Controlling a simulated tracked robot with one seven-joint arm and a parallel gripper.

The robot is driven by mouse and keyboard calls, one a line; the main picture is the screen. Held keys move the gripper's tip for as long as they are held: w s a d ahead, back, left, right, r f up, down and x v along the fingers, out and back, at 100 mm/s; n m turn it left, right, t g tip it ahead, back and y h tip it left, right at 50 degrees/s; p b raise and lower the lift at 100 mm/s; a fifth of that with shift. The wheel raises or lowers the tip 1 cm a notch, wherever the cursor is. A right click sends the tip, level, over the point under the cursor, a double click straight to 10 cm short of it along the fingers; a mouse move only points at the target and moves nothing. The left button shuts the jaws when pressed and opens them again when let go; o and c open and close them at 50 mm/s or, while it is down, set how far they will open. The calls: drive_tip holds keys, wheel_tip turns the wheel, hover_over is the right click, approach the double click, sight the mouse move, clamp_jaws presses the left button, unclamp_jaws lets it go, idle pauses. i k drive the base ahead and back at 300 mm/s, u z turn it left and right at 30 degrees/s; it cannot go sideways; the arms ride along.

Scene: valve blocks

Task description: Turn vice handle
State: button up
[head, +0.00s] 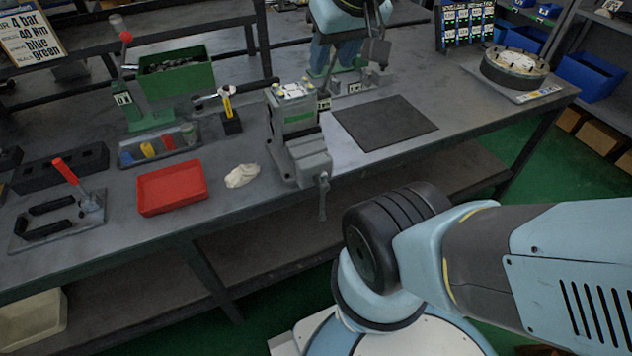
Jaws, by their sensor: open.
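The grey vice (301,140) stands at the front edge of the bench, with a green band and pale top fittings. Its handle (323,197) hangs down at the front, over the bench edge. My gripper (334,70) appears at the top centre, behind and above the vice in the picture, with its light blue wrist cut off by the frame. It is open, seems empty, and is well apart from the handle. Its fingertips are small and hard to make out against the items behind.
A red tray (172,187), a pale cloth (241,176) and a red-handled clamp (73,178) lie left of the vice. A green bin (177,78) stands behind. A dark mat (385,124) lies to the right; a round flange (514,68) sits at far right.

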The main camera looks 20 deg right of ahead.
sight(319, 179)
drive_tip(key=z, duration=0.75)
drive_tip(key=k, duration=1.9)
drive_tip(key=u, duration=0.7)
drive_tip(key=i, duration=1)
